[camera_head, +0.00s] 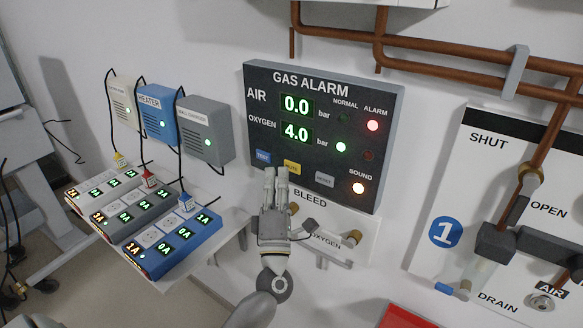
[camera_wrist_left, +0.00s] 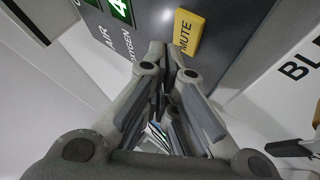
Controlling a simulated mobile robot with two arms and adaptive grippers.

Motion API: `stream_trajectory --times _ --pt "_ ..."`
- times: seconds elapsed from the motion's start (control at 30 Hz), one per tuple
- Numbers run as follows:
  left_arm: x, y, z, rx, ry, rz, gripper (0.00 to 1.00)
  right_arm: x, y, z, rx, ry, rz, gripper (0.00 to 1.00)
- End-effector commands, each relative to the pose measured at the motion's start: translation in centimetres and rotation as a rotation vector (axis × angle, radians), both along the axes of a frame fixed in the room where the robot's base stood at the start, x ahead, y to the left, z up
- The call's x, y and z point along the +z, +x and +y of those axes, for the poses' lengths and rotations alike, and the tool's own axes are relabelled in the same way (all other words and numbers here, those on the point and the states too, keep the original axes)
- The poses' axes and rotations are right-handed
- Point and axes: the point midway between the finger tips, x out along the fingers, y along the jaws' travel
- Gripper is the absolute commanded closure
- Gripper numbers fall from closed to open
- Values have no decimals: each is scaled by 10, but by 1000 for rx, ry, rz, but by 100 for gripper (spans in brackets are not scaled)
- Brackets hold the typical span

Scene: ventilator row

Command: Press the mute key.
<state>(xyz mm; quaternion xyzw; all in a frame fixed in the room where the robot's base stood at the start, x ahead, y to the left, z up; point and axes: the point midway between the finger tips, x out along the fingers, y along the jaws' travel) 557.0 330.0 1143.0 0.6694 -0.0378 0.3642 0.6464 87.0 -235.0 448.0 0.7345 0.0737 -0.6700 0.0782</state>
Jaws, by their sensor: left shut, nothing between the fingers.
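The gas alarm panel (camera_head: 375,108) is on the wall, with AIR reading 0.0 and OXYGEN 4.0. Its yellow mute key (camera_head: 292,167) sits between the blue TEST key (camera_head: 263,157) and the grey RESET key (camera_head: 325,179). The SOUND lamp (camera_head: 358,188) is lit. My left gripper (camera_head: 276,172) is shut and empty, its fingertips at the lower left of the mute key. In the left wrist view the mute key (camera_wrist_left: 187,33) shows just beyond the fingertips (camera_wrist_left: 170,50); I cannot tell whether they touch. My right gripper is not in view.
Below the panel are the BLEED and OXYGEN fittings (camera_head: 352,238), close to my left gripper. A shelf at left holds several power strips (camera_head: 172,246). A valve board (camera_head: 470,170) with copper pipes is at right. A red object (camera_head: 405,318) shows at the bottom.

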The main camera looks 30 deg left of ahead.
Motion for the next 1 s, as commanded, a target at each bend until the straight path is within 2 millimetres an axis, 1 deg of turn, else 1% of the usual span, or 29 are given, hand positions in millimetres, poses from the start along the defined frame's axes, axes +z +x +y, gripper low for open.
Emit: stream_trajectory --times 0.27,0.57,1.0 --pt "0 0 0 0 0 0 100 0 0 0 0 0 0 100" --pt "0 8 -1 0 -1 -1 100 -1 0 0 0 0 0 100" --pt "0 9 -1 0 0 0 100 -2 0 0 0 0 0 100"
